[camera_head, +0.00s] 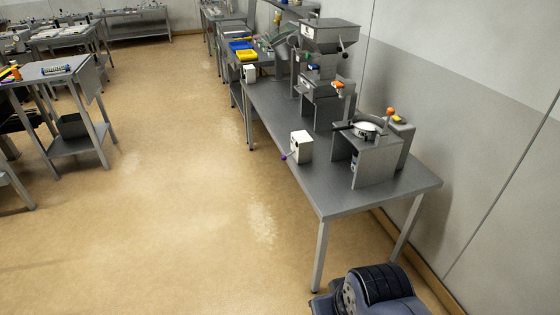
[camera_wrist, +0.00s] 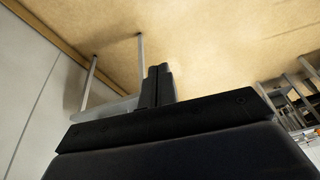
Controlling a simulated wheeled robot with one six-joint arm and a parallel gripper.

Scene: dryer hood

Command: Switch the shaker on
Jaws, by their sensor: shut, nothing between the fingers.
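On the long grey bench stands a grey machine with a hopper (camera_head: 331,36) on top and a black handle on its right side. Nearer is a grey stand with a round white dish (camera_head: 367,130) and an orange knob. I cannot tell for sure which one is the shaker. A white box with a purple-tipped lever (camera_head: 301,146) sits at the bench's left edge; the lever points out and down to the left. My gripper (camera_wrist: 158,72) is shut and empty in the wrist view, apart from everything. It does not show in the head view.
The grey bench (camera_head: 340,200) runs along the right wall, its near end clear. Another white box (camera_head: 249,73) and yellow and blue trays (camera_head: 241,45) stand farther back. A side table (camera_head: 45,72) is at left. The tan floor between is free.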

